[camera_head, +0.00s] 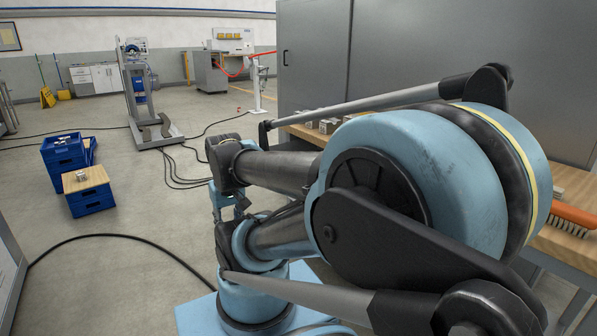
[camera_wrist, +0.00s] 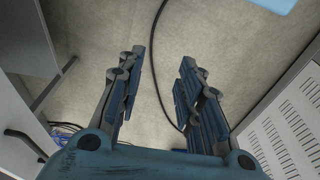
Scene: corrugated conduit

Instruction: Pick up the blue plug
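I cannot make out a blue plug in either view. My gripper (camera_wrist: 160,58) shows in the wrist view with its two blue and grey fingers spread wide apart. Nothing is held between them; bare floor and a black cable (camera_wrist: 157,85) show beyond the gap. A tangle of blue cable (camera_wrist: 66,128) shows at the lower left of the wrist view, apart from the fingers. My gripper cannot be made out in the head view, where large blue and black arm parts hide much of the right side.
Blue crates (camera_head: 64,154) stand on the floor at left, one with a wooden top (camera_head: 90,178). A wooden bench (camera_head: 565,245) with an orange-handled brush (camera_head: 573,214) is at right. A white perforated panel (camera_wrist: 285,120) is right of my gripper. Black cables cross the floor.

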